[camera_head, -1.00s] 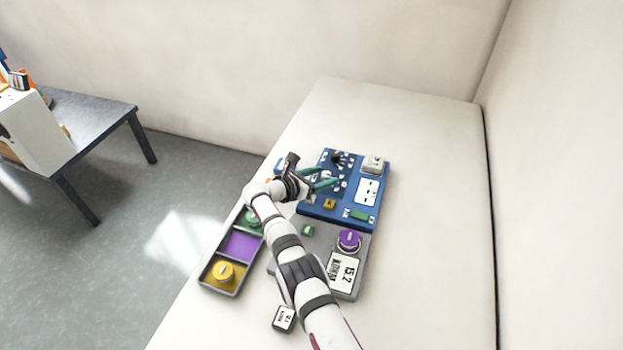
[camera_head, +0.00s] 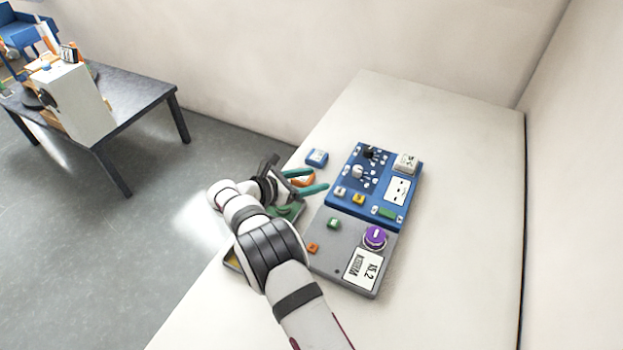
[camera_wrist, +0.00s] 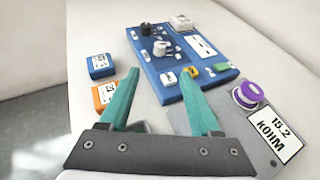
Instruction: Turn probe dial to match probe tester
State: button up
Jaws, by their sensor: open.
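A blue panel (camera_head: 347,206) stands at the back of the white bench. It carries a black knob (camera_head: 370,153) and a grey-white knob (camera_head: 358,171) ringed by small white labels. Both knobs also show in the wrist view, the black one (camera_wrist: 146,29) behind the grey one (camera_wrist: 160,48). The panel has a white display (camera_head: 398,190) too small to read. My gripper (camera_head: 314,180), with green fingers, is open and empty, left of the panel and apart from both knobs. In the wrist view its fingers (camera_wrist: 162,79) point towards the panel's near-left side.
A grey panel (camera_head: 330,266) with a purple knob (camera_head: 375,237) and a "15.2 KOHM" display (camera_wrist: 276,134) adjoins the near side. A blue block (camera_head: 317,157) and an orange block (camera_wrist: 104,94) lie left. My arm mostly covers a compartment tray. The bench's right side is clear.

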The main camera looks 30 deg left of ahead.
aim_at(358, 170)
jog(key=d+n+y, duration=0.2)
jog(key=d, duration=0.1)
jog(key=d+n+t+y, duration=0.1)
jog(key=d+n+y, duration=0.1)
jog(key=d+y, duration=0.1)
jog(key=shift+w+d+r+n+t, duration=0.1)
jog(key=shift+w+n+t, duration=0.1)
jog(key=shift+n+t, duration=0.1)
jog(key=shift+d+f, duration=0.15)
jog(key=shift+f, duration=0.15)
jog(key=x, duration=1.5)
jog(key=shift+w+f, duration=0.1)
jog(key=shift+f, duration=0.05)
grip_shut()
